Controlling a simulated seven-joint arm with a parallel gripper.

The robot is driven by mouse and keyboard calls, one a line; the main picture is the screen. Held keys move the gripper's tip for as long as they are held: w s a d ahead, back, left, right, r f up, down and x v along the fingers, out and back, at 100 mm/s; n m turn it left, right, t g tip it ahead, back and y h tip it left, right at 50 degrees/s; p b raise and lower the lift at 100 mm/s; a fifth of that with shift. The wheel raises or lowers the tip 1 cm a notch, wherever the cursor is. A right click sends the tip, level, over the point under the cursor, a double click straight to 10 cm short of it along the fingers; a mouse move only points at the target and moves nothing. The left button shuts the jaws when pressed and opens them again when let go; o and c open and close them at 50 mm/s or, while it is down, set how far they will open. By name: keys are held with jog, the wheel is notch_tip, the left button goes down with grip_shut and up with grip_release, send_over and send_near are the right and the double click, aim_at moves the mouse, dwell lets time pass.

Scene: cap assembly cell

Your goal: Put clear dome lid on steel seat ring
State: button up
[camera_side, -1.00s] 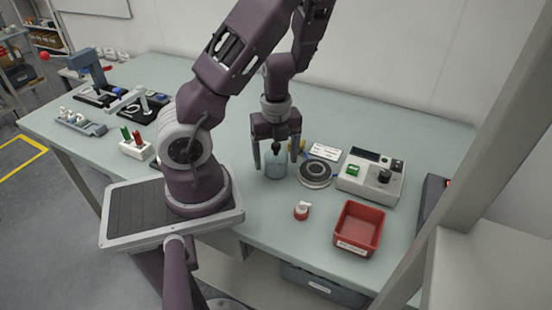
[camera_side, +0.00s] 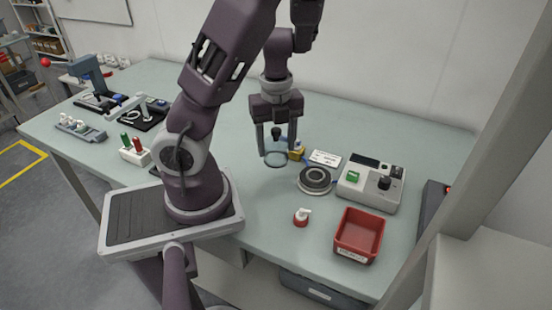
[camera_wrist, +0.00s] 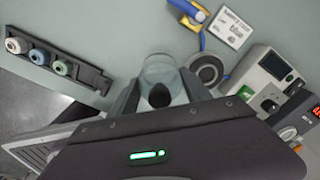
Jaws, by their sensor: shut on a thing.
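The clear dome lid (camera_side: 276,160) with its black knob hangs between the fingers of my gripper (camera_side: 277,149). The gripper is shut on it, and the lid looks about level, held above the table. In the wrist view the lid (camera_wrist: 160,68) shows between the fingers, with the knob in front of its near part. The steel seat ring (camera_side: 315,181) lies on the table to the right of and nearer than the lid, with nothing on it. It also shows in the wrist view (camera_wrist: 207,67), just right of the lid.
A grey device with a green button (camera_side: 370,186) stands right of the ring. A white card (camera_side: 325,158) and a yellow-and-blue item (camera_side: 297,151) lie behind it. A small red-and-white bottle (camera_side: 302,217) and a red bin (camera_side: 359,236) stand in front.

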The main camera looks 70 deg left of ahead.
aim_at(282, 140)
jog(key=r, duration=0.1)
jog(key=w+r, duration=0.1)
jog(key=r, duration=0.1)
jog(key=shift+w+d+r+n, duration=0.1)
jog(key=shift+d+r+n, duration=0.05)
jog(key=shift+r+n, duration=0.15)
jog(key=w+d+f+n, duration=0.1)
jog(key=w+d+n, duration=0.2)
jog(key=w, duration=0.5)
jog(key=shift+d+f, duration=0.4)
jog(key=shift+d, duration=0.35)
jog(key=shift+f, duration=0.1)
jog(key=shift+s+f, duration=0.1)
jog(key=shift+f, duration=0.7)
jog(key=shift+f, duration=0.1)
jog(key=shift+f, duration=0.4)
